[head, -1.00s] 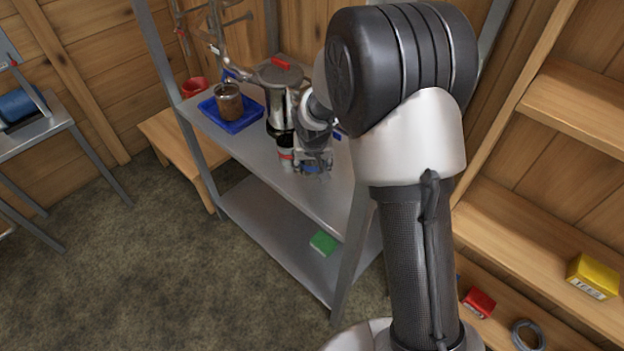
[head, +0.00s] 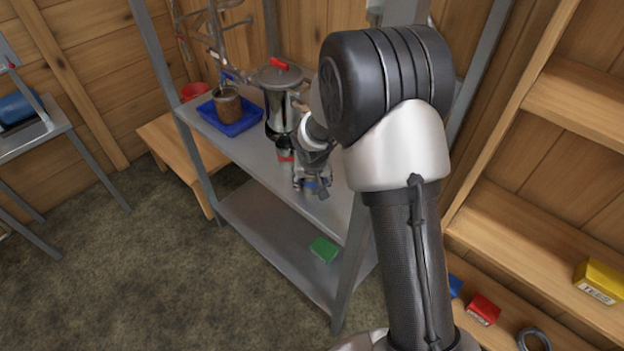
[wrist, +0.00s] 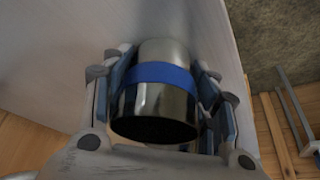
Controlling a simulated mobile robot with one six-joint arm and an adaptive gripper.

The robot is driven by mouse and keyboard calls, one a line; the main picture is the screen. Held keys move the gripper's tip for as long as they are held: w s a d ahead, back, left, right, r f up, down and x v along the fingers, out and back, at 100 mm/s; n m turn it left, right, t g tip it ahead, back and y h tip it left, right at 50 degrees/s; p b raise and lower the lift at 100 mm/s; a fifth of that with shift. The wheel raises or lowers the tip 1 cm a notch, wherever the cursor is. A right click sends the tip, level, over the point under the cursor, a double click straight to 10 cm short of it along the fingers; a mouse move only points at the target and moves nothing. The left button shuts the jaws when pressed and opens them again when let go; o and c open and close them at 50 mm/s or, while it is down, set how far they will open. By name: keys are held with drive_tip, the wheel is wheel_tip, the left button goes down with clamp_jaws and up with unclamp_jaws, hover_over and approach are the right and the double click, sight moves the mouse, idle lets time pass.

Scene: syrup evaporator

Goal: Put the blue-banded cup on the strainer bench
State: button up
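The blue-banded cup (wrist: 160,92) is a shiny dark metal cup between the two finger pads of my gripper (wrist: 165,88) in the wrist view. The pads lie against both sides, so my gripper looks shut on it. In the head view my gripper (head: 313,184) is at the upper grey shelf's front part, with the cup's blue band (head: 311,187) just showing. I cannot tell if the cup touches the shelf. No bench is labelled; a low wooden bench (head: 160,135) stands left behind the shelf, and a metal table (head: 40,140) is at far left.
On the grey shelf (head: 235,150) stand a metal pot (head: 280,105), a red-banded cup (head: 285,150) close beside my gripper, and a blue tray (head: 240,122) with a brown jar (head: 227,101). A green box (head: 323,249) lies on the lower shelf. Floor at left is clear.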

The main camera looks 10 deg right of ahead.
drive_tip(key=o, duration=0.3)
drive_tip(key=shift+r, duration=0.1)
drive_tip(key=shift+r+p, duration=0.35)
drive_tip(key=p+v, duration=0.3)
drive_tip(key=v, duration=0.8)
drive_tip(key=shift+s+r, duration=0.15)
drive_tip(key=shift+s, duration=0.05)
